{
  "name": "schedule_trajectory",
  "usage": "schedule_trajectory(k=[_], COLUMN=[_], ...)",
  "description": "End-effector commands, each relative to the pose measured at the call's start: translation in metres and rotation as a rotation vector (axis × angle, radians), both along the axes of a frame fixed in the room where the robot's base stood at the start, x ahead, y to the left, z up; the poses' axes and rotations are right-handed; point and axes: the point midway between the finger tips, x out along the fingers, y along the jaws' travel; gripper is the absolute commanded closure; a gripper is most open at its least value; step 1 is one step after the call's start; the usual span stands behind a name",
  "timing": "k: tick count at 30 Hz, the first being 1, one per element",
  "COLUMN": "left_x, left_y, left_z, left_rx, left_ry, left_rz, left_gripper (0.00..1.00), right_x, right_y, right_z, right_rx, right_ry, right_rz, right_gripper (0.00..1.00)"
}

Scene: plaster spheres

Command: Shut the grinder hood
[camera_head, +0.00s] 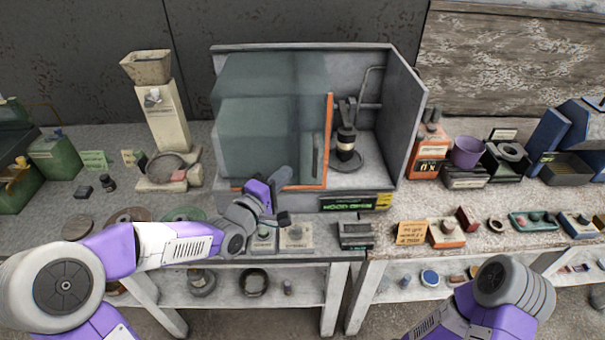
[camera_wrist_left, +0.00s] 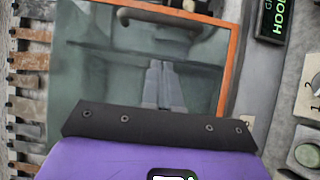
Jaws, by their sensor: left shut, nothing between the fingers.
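The grinder hood (camera_head: 400,110) is a grey cabinet with a see-through greenish sliding panel (camera_head: 262,120) edged in orange. The panel covers the left and middle; the right part is open, showing the grinder (camera_head: 346,145) inside. A vertical grey handle (camera_head: 317,157) is on the panel beside the orange edge; it also shows in the left wrist view (camera_wrist_left: 170,20). My left gripper (camera_head: 282,182) is in front of the panel's lower part, left of the handle. Its fingers (camera_wrist_left: 162,75) are shut and empty; contact with the panel cannot be told. My right gripper is out of view.
A lit sign (camera_head: 347,203) below the opening reads HOOD OPEN. A beige funnel stand (camera_head: 162,110) is left of the hood. A purple cup (camera_head: 467,152) and small boxes stand at right. Small parts line the front bench edge. My right arm is low at right.

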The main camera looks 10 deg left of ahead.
Motion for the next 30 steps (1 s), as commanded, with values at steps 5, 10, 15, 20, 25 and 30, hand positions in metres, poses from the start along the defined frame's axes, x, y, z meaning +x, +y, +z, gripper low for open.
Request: schedule_trajectory(k=[5,10,15,20,25,30], left_x=[0.024,0.031,0.035,0.035,0.035,0.036], left_y=[-0.021,-0.037,-0.042,-0.043,-0.043,-0.051], left_z=[-0.002,-0.001,0.0,0.0,0.0,-0.001], left_rx=[-0.001,0.001,0.001,0.001,0.001,0.002], left_ry=[-0.001,0.0,0.001,0.001,0.001,-0.001], left_rz=[-0.005,-0.002,0.0,0.001,0.001,-0.002], left_gripper=[1.0,1.0,1.0,1.0,1.0,1.0], right_x=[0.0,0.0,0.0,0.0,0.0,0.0], right_y=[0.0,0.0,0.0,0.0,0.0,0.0], right_z=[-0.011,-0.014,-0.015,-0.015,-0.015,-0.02], right_rx=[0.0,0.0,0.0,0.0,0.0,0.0], right_ry=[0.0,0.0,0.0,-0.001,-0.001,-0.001], right_rz=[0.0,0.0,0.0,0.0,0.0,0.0], right_gripper=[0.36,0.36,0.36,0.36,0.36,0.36])
